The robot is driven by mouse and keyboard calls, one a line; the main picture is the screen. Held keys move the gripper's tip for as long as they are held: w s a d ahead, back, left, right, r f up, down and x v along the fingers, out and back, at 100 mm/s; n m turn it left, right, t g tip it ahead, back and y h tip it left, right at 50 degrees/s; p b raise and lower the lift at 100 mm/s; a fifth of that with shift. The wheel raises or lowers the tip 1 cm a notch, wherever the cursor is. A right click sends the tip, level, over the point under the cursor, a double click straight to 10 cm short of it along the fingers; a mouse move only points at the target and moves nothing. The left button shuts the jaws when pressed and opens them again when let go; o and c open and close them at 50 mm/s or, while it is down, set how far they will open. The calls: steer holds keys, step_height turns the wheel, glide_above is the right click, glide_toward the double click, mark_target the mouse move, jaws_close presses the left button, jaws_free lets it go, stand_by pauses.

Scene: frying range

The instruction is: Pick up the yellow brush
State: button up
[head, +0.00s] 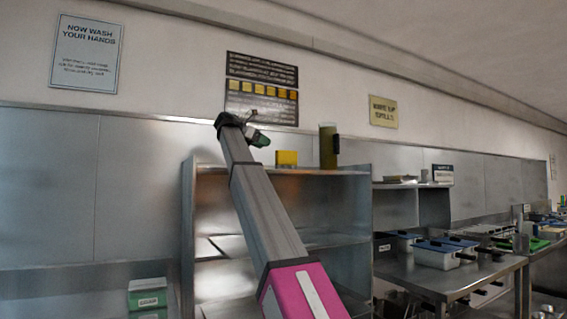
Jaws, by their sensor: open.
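I cannot make out a clear brush shape in the head view. A small yellow block-like thing (287,159) stands on top of the steel shelf unit (345,172); whether it is the yellow brush I cannot tell. My gripper (258,135) is at the far end of my raised arm, above and left of the yellow thing in the picture and apart from it. It is open. Its fingers are small and hard to make out, and nothing shows held between them.
A tall olive-yellow container (328,147) with a dark handle stands right of the yellow thing. A green-and-white box (147,293) is at lower left. Lidded metal pans (437,257) sit on a steel counter at right. A yellow wall sign (383,112) hangs behind.

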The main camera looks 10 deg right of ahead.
mark_target(284, 152)
steer(key=x, duration=0.5)
steer(key=shift+w+d+f, duration=0.1)
steer(key=shift+d, duration=0.15)
steer(key=shift+r+x, duration=0.1)
steer(key=shift+x, duration=1.25)
steer(key=shift+r+x, duration=0.15)
steer(key=shift+x, duration=1.15)
steer(key=shift+d, duration=0.1)
steer(key=c, duration=1)
